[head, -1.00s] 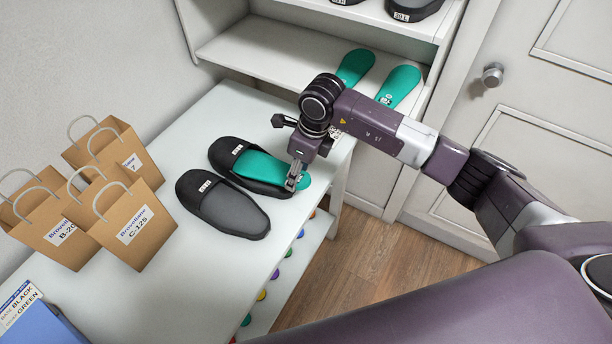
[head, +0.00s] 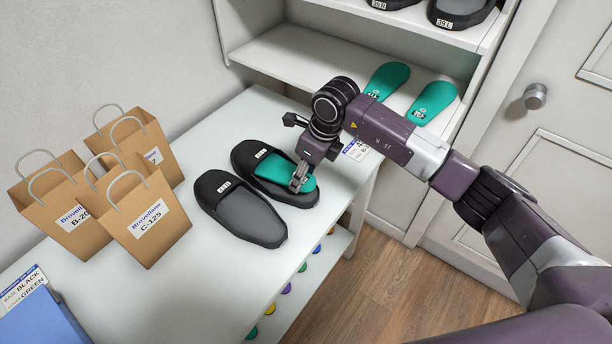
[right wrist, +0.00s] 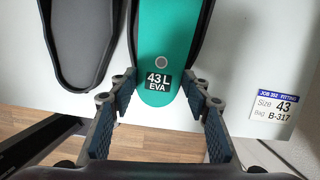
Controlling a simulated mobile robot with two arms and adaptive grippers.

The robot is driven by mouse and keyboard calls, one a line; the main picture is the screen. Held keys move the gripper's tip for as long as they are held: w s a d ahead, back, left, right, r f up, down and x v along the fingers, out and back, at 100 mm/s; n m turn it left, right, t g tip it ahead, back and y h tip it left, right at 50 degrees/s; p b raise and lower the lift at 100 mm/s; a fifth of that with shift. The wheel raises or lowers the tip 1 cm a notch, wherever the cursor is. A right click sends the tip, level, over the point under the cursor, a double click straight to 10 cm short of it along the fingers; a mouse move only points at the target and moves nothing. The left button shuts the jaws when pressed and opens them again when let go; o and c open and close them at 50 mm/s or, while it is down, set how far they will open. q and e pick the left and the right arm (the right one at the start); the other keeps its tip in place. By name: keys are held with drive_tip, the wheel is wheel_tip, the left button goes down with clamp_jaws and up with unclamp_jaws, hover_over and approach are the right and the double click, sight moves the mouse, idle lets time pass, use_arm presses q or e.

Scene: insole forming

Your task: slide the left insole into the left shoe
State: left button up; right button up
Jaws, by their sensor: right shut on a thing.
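A green insole (head: 284,187) marked "43 L EVA" lies partly inside a black shoe (head: 308,199), the right one of two side by side on the white table. Its front part is hidden under the shoe's upper; its heel end shows. In the right wrist view the green insole (right wrist: 172,28) points away from me, with shoe edges on both sides. My right gripper (head: 298,187) is shut on the insole near its heel; in the wrist view its fingers (right wrist: 158,86) flank the heel. The other black shoe (head: 240,212) has a grey inside and no green insole. My left gripper is not in view.
Paper bags (head: 147,222) stand left of the shoes, with a blue box (head: 45,320) at the lower left. A job card (right wrist: 274,107) lies right of the insole. Behind, a shelf (head: 290,60) holds two more green insoles (head: 433,103). The table's front edge is near the shoes.

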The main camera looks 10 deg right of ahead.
drive_tip(key=o, duration=1)
drive_tip(key=shift+r, duration=0.15)
drive_tip(key=v, duration=1.1)
drive_tip(key=shift+s+d+r, duration=0.1)
drive_tip(key=shift+r, duration=0.3)
